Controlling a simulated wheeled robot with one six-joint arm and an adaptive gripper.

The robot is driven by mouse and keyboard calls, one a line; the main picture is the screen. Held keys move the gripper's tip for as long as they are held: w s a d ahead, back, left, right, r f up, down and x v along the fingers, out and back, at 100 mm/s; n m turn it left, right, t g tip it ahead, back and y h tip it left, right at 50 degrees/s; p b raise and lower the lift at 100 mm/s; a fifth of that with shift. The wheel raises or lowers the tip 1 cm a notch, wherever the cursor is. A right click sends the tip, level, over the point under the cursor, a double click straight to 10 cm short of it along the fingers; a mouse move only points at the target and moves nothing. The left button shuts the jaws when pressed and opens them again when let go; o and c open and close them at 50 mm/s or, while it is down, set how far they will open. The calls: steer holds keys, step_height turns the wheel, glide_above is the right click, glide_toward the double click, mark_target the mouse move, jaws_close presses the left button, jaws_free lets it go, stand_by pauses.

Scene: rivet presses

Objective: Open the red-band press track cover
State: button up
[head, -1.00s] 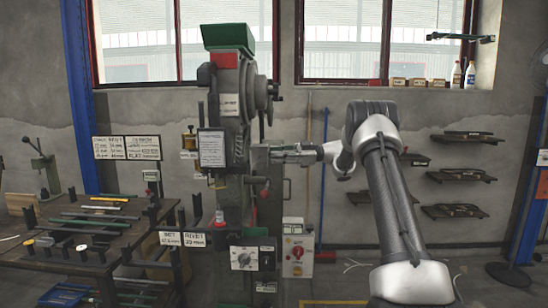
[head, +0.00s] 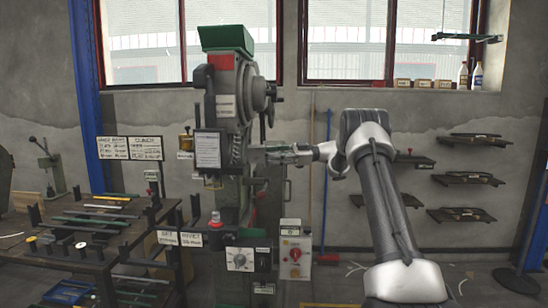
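The press (head: 228,105) stands left of centre, with a red band (head: 222,62) near its top under a green hopper (head: 226,38). A dark framed placard (head: 208,150) is on its front. Right of the placard a ribbed, coil-like strip (head: 237,150) shows on the press column. I cannot make out which part is the track cover or whether it is open. My gripper (head: 262,155) points left at the right side of the column, level with the placard. Its fingertips are small and overlap the press, so contact and finger opening are unclear.
A workbench (head: 70,262) with several rods and tools stands at the left. A control box (head: 295,250) with a red knob stands right of the press. A broom (head: 327,190) leans on the wall behind. Wall shelves (head: 470,178) hang at the right.

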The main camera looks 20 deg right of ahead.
steer(key=shift+d, duration=0.15)
steer(key=s+d, duration=0.2)
steer(key=d, duration=0.9)
steer(key=shift+d, duration=0.3)
